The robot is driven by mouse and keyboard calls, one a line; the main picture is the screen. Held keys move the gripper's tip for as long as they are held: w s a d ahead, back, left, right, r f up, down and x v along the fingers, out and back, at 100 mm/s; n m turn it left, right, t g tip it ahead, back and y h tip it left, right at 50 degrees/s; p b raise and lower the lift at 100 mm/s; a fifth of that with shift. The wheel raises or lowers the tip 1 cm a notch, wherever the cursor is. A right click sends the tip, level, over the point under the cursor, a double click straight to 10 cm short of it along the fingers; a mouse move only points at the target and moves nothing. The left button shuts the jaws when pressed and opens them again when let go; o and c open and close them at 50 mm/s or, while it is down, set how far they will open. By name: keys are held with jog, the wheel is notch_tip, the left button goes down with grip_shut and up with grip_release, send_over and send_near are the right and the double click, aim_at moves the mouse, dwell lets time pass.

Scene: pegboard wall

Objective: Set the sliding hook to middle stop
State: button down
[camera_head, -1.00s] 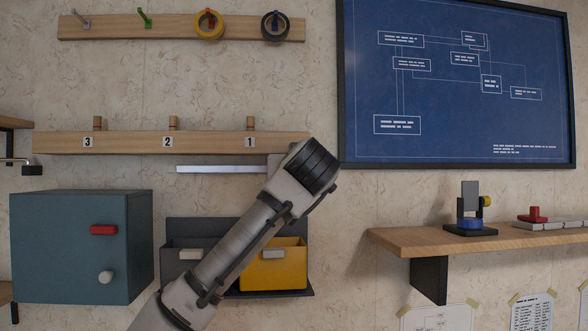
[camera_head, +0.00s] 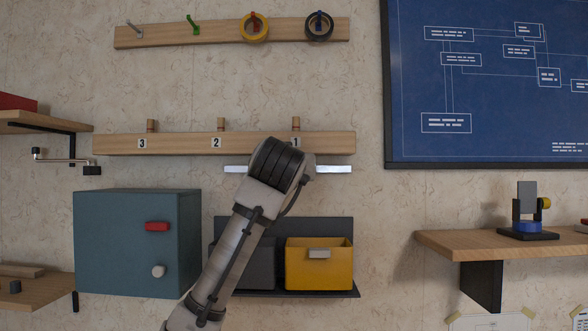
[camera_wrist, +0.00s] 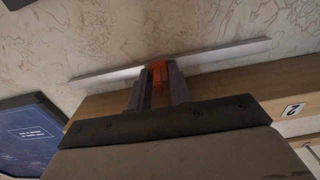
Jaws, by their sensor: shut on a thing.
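The sliding hook (camera_wrist: 158,72) shows in the wrist view as a small red-orange piece between my fingers, at the pale metal rail (camera_wrist: 215,56). My gripper (camera_wrist: 158,78) is shut on it. In the head view my arm hides the hook and my fingertips; the rail (camera_head: 333,169) shows on both sides of the arm. Above it is a wooden board (camera_head: 180,144) numbered 3, 2 and 1 from left to right, with a peg over each number. My arm's end covers the rail a little left of number 1. Number 2 (camera_head: 216,142) is left of it.
A teal cabinet (camera_head: 130,242) stands at lower left. A grey bin and a yellow bin (camera_head: 319,270) sit below the rail, the grey one partly behind my arm. A framed blueprint (camera_head: 490,80) and a wooden shelf (camera_head: 450,240) are at right.

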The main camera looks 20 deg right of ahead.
jog(key=c, duration=1.3)
grip_release()
jog(key=b+v, duration=0.5)
jog(key=v, duration=0.9)
